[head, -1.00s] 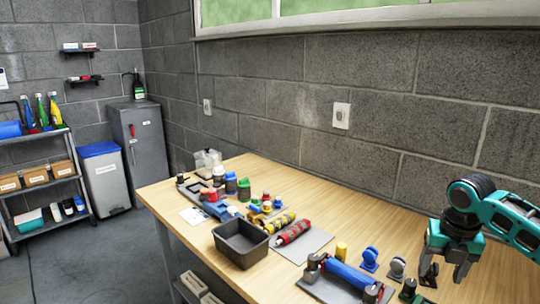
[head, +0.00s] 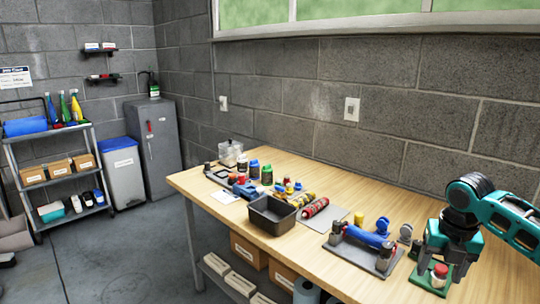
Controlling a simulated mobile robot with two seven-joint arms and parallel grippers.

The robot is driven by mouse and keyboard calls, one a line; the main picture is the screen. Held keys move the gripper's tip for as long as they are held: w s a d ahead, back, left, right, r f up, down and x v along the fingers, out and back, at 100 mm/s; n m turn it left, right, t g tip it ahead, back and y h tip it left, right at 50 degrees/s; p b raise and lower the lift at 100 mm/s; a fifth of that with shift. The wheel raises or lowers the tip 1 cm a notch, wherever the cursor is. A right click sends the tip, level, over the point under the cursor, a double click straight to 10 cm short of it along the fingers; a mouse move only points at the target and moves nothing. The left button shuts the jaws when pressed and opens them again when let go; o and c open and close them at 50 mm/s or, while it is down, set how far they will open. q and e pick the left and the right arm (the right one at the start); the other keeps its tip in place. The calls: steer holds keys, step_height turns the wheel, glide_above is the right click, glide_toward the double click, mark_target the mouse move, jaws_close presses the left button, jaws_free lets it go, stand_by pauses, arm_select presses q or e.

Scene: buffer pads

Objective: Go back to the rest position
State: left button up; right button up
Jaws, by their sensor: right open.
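My right gripper (head: 445,268) hangs over the right end of the wooden workbench (head: 385,190), fingers pointing down and open. A small jar with a red top (head: 439,272) stands on a green pad (head: 424,280) just below or between the fingers; I cannot tell whether they touch it. My left gripper is not in view. Left of the right gripper, a blue roller-like tool (head: 366,237) lies on a grey pad (head: 345,250) between dark-based holders.
A black bin (head: 271,214), a red cylinder (head: 315,208) and several jars crowd the bench's left half. The grey block wall (head: 420,110) rises behind. A shelf cart (head: 50,165), white bin (head: 122,172) and grey cabinet (head: 155,135) stand left. The floor (head: 130,250) before the bench is clear.

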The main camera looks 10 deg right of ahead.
steer(key=s+a+f+m+t+y, duration=0.2)
steer(key=a+f+m, duration=0.4)
steer(key=a+f, duration=0.3)
steer(key=s+a+f+m+t+y, duration=0.1)
steer(key=s+a+f+m+t, duration=0.15)
steer(key=a+f+m, duration=0.5)
steer(key=s+a+f+m+t, duration=0.2)
steer(key=s+a+m, duration=0.1)
steer(key=s+m, duration=0.3)
steer(key=s+a+f+m+t, duration=0.2)
steer(key=s+a+m+t, duration=0.1)
steer(key=s+m, duration=0.3)
steer(key=shift+s+a+m, duration=0.3)
steer(key=shift+a+m, duration=0.2)
steer(key=shift+m, duration=0.55)
steer(key=shift+f, duration=0.1)
